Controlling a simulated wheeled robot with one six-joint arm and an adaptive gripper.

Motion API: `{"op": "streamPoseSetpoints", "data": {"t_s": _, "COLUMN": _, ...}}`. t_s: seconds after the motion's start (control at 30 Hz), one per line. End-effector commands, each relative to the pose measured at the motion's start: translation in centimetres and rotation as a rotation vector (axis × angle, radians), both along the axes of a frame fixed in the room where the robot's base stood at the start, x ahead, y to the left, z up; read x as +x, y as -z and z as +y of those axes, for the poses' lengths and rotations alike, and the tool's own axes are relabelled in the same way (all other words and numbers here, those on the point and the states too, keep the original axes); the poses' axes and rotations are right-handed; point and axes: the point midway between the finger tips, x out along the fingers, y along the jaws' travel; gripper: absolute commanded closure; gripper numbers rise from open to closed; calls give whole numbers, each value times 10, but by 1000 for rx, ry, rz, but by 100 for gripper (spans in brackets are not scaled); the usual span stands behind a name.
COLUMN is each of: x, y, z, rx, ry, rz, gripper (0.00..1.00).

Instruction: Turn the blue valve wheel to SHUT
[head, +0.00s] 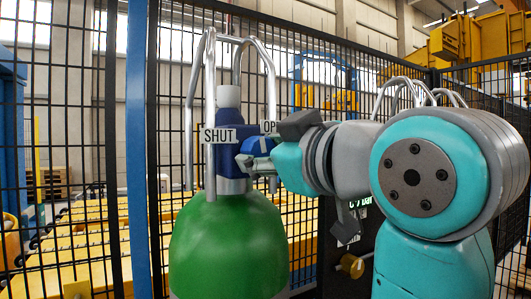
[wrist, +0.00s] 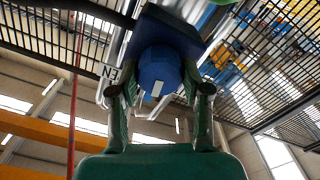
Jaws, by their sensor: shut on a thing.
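The blue valve wheel (wrist: 158,66) sits between my gripper's two fingers (wrist: 160,95) in the wrist view, and the fingers are shut on it from both sides. A pale mark shows on the wheel's face, toward the lower edge. The SHUT sign (head: 219,135) is left of the wheel. The OPEN sign (head: 269,127) is at right, partly hidden by my gripper. The valve tops a green cylinder (head: 229,240).
Metal guard bars (head: 190,110) rise around the valve, close to my gripper. A black mesh fence (head: 130,160) with a blue post (head: 139,120) stands behind. More bars (head: 400,90) show behind my arm at right, and a brass fitting (head: 352,265) shows low there.

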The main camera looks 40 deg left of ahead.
Motion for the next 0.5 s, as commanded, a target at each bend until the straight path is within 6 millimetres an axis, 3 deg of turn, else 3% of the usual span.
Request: {"op": "streamPoseSetpoints", "data": {"t_s": 0.5, "x": 0, "y": 0, "z": 0, "rx": -185, "ry": 0, "rz": -447, "gripper": 87}}
